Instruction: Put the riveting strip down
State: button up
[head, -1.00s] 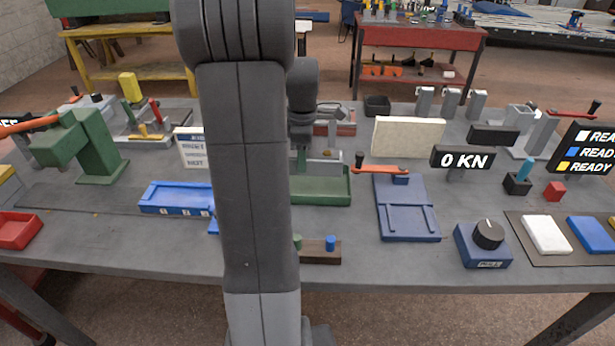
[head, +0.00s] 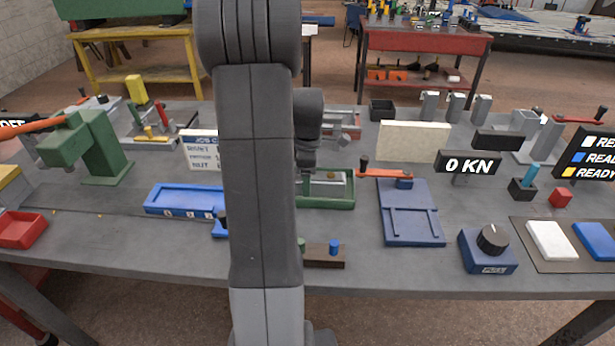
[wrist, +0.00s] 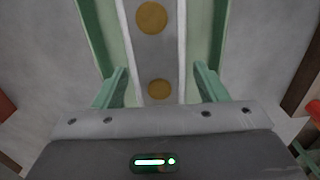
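The riveting strip (wrist: 158,55) is a grey strip with pale edges and round brass-coloured discs. In the wrist view it runs away from me along the middle of a green tray (wrist: 92,25). My gripper (wrist: 160,82) has its two green fingers apart, one on each side of the strip, with gaps showing between fingers and strip. In the head view the green tray (head: 328,203) stands right of my arm, and part of the strip (head: 336,176) shows inside it. My arm hides the tray's left part; the fingers cannot be made out there.
A blue tray (head: 185,200) lies left of my arm. A dark block with pegs (head: 325,262) is in front of the green tray. A blue fixture with an orange lever (head: 410,215) stands to the right, below the "0 KN" display (head: 468,163). A beige panel (head: 413,140) stands behind.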

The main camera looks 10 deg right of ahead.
notch_tip(320, 180, up, 12)
jog(key=shift+r, duration=0.15)
dwell(0.6)
notch_tip(320, 180, down, 12)
jog(key=shift+r, duration=1.85)
jog(key=shift+f, duration=0.15)
